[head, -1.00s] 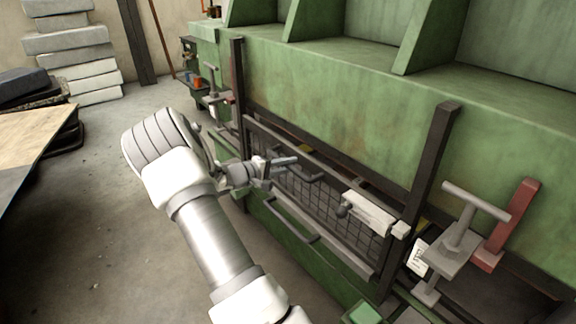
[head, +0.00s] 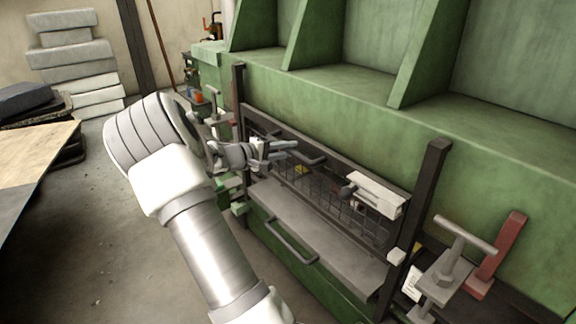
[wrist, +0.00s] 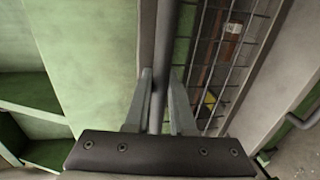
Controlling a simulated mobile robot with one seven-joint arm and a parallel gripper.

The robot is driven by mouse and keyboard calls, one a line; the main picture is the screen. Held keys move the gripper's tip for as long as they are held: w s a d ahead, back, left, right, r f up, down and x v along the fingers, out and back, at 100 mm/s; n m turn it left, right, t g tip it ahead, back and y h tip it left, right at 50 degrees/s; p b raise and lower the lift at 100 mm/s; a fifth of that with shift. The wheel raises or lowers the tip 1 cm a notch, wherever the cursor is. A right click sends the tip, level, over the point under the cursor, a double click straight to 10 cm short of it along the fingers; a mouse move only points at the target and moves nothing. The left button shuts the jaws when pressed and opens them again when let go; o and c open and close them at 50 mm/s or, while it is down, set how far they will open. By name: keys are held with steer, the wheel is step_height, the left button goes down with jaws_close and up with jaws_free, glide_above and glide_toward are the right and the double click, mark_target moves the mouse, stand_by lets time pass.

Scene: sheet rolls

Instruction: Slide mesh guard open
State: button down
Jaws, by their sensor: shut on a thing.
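The mesh guard (head: 328,193) is a dark-framed wire panel between two upright dark rails on the front of the green machine. It stands raised, with a bare grey ledge showing below it. A dark bar handle (head: 312,160) runs along its upper part. My gripper (head: 278,150) is shut on this handle near its left end. In the wrist view, the fingers of my gripper (wrist: 158,90) stand on either side of the grey handle bar (wrist: 168,40), with the mesh (wrist: 215,55) to the right. Yellow and orange-brown things show through the mesh.
A white latch box (head: 375,192) sits at the guard's right end. A clamp (head: 450,265) and a red lever (head: 500,250) stand at right. Open floor lies to the left.

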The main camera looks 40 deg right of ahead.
step_height(320, 180, up, 10)
steer(key=p, duration=0.3)
steer(key=c, duration=0.8)
jaws_free()
steer(key=p+v, duration=0.2)
steer(key=v, duration=1.5)
steer(key=shift+w+a, duration=0.1)
steer(key=shift+a, duration=0.1)
